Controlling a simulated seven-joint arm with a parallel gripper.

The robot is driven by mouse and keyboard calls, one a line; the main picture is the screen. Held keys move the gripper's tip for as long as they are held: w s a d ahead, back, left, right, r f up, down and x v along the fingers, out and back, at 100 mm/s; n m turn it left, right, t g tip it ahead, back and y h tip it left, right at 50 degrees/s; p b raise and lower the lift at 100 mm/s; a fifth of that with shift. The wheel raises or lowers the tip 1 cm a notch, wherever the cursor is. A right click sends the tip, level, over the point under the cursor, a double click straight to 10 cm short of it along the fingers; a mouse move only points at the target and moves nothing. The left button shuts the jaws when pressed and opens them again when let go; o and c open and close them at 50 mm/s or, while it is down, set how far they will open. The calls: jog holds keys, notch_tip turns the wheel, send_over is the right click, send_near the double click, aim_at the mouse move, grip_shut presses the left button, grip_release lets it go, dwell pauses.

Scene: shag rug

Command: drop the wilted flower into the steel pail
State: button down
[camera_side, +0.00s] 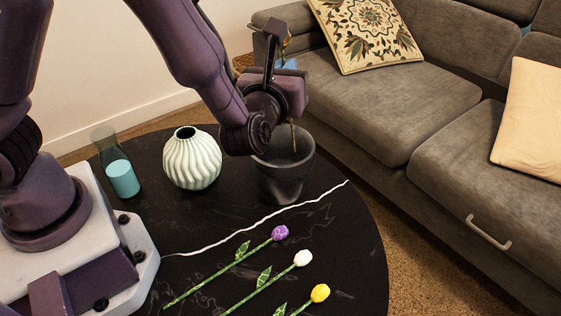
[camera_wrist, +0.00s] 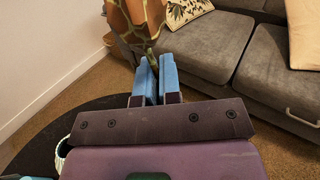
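The steel pail (camera_side: 284,186) is a dark grey open-topped bucket standing upright near the back of the round black table in the side view. My gripper (camera_side: 290,64) is above the pail, partly hidden by my own wrist. In the wrist view, the blue fingers of my gripper (camera_wrist: 156,75) are close together on the stem of the wilted flower (camera_wrist: 151,52). Brownish-orange petals show beyond the fingertips. In the side view, the stem of the wilted flower (camera_side: 293,138) hangs down behind my wrist at the pail's mouth. Its lower end is hidden.
A ribbed pale vase (camera_side: 192,163) and a glass of teal liquid (camera_side: 123,178) stand left of the pail. Purple (camera_side: 280,233), white (camera_side: 303,258) and yellow (camera_side: 320,293) flowers lie at the front. A grey sofa (camera_side: 380,110) is behind the table.

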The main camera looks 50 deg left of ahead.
jog(key=shift+f, duration=2.9)
jog(key=c, duration=1.2)
grip_release()
jog(key=shift+c, duration=0.2)
jog(key=v, duration=1.3)
